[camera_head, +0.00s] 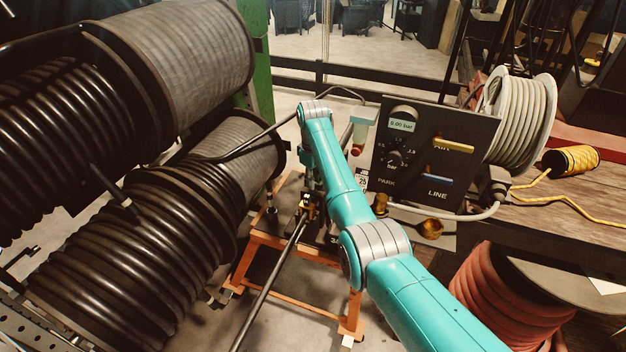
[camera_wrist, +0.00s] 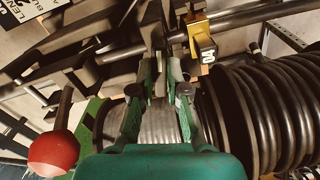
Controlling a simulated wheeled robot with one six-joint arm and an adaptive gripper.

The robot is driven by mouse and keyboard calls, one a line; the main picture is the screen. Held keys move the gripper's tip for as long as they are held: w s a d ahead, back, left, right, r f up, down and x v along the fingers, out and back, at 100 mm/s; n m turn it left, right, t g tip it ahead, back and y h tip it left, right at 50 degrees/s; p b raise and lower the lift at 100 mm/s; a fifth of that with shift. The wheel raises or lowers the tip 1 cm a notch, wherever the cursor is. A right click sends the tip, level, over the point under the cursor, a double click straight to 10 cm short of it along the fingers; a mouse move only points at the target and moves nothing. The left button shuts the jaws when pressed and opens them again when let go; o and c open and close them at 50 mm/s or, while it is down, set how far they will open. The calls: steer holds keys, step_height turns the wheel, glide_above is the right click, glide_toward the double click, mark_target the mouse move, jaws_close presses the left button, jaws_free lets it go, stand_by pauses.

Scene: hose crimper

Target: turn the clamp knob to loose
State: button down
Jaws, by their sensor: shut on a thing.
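My gripper (camera_wrist: 160,82) has its two green fingers closed on a narrow dark part (camera_wrist: 157,35) at the top centre of the wrist view. This part appears to be the clamp knob. Its shape and angle are mostly hidden between the fingertips, so I cannot tell whether it is tight or loose. In the camera_head view my teal arm reaches down to the crimper on the orange stand (camera_head: 262,240), and hides the gripper and the knob.
A red ball handle (camera_wrist: 52,152) stands left of my gripper. A yellow tag block (camera_wrist: 200,38) sits to its right. Black hose coils (camera_head: 135,245) crowd the left. A black gauge panel (camera_head: 425,155) and white hose reel (camera_head: 522,110) stand right of the arm.

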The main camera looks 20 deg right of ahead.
steer(key=shift+n, duration=1.6)
steer(key=c, duration=1.2)
jaws_free()
steer(key=shift+o, duration=0.2)
step_height(320, 180, up, 12)
